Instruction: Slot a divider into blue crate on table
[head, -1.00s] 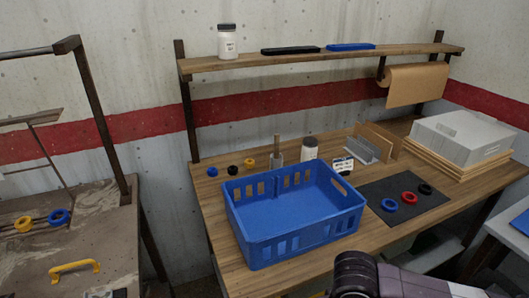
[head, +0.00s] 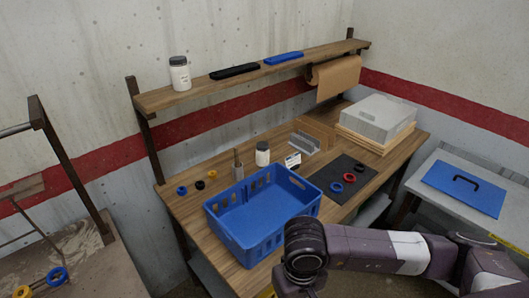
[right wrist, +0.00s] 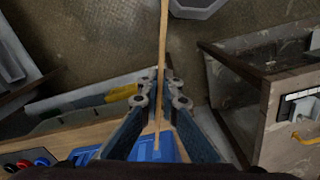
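The blue crate (head: 262,238) stands on the wooden table near its front edge, looking empty in the part I can see. My right arm reaches in from the right, its wrist in front of the crate's right corner; its fingers are hidden in the head view. In the right wrist view my right gripper (right wrist: 161,88) is closed on a thin wooden divider (right wrist: 163,45), seen edge-on. A part of the blue crate (right wrist: 150,152) shows behind the divider's lower end; I cannot tell whether they touch. My left gripper is out of view.
A dark mat (head: 333,193) with rings lies right of the crate. A white jar (head: 262,158), a small rack (head: 300,146) and a grey box (head: 378,118) stand behind. A shelf (head: 255,73) runs above. A side table with a blue panel (head: 465,193) stands at right.

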